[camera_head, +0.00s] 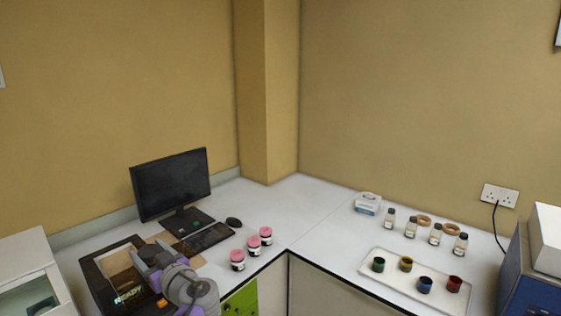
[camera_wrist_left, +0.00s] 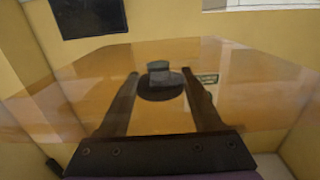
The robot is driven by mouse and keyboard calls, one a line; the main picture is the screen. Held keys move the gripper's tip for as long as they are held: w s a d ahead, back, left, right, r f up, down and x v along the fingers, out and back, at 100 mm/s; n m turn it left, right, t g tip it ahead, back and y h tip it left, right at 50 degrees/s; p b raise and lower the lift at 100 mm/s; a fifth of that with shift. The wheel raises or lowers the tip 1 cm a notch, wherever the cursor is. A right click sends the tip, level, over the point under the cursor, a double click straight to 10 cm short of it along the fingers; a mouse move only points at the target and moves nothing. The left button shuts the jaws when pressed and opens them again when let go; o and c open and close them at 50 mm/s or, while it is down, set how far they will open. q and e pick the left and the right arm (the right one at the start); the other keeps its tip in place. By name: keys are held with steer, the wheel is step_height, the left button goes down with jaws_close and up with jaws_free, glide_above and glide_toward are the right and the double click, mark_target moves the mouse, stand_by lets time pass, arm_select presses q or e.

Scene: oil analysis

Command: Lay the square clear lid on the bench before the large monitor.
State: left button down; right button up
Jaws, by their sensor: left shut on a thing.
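The square clear lid (camera_wrist_left: 245,90) spreads wide across the left wrist view as a see-through, orange-tinted plate. A dark round knob (camera_wrist_left: 159,75) stands at its middle, between the fingers of my left gripper (camera_wrist_left: 160,76). The left gripper is shut on the lid. In the head view this gripper (camera_head: 142,258) is over the dark instrument (camera_head: 97,272) with a lit READY display. The lid's outline is hard to make out there. The large monitor (camera_head: 172,183) stands on the bench (camera_head: 300,217) behind. My right gripper is not in view.
A keyboard (camera_head: 205,238), a mouse (camera_head: 234,222) and three pink-lidded jars (camera_head: 253,244) are right of the gripper. A white tray (camera_head: 405,290) with coloured cups and several bottles is on the right bench.

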arm_select(q)
steer(key=d+f+m+t+h, duration=0.1)
steer(key=d+f+m+h, duration=0.1)
steer(key=d+f, duration=0.2)
steer(key=d+f+m+t+h+b, duration=0.1)
steer(key=d+f+m+t+h, duration=0.1)
steer(key=f, duration=0.9)
steer(key=d+f+m+t+h, duration=0.2)
steer(key=d+f+h, duration=0.2)
steer(key=d+f, duration=0.2)
step_height(320, 180, down, 2)
steer(key=shift+s+d+f, duration=0.2)
steer(key=shift+d+f, duration=0.05)
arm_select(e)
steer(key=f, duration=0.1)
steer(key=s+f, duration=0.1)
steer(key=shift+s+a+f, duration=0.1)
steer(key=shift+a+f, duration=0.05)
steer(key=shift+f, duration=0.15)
arm_select(q)
steer(key=shift+w, duration=0.1)
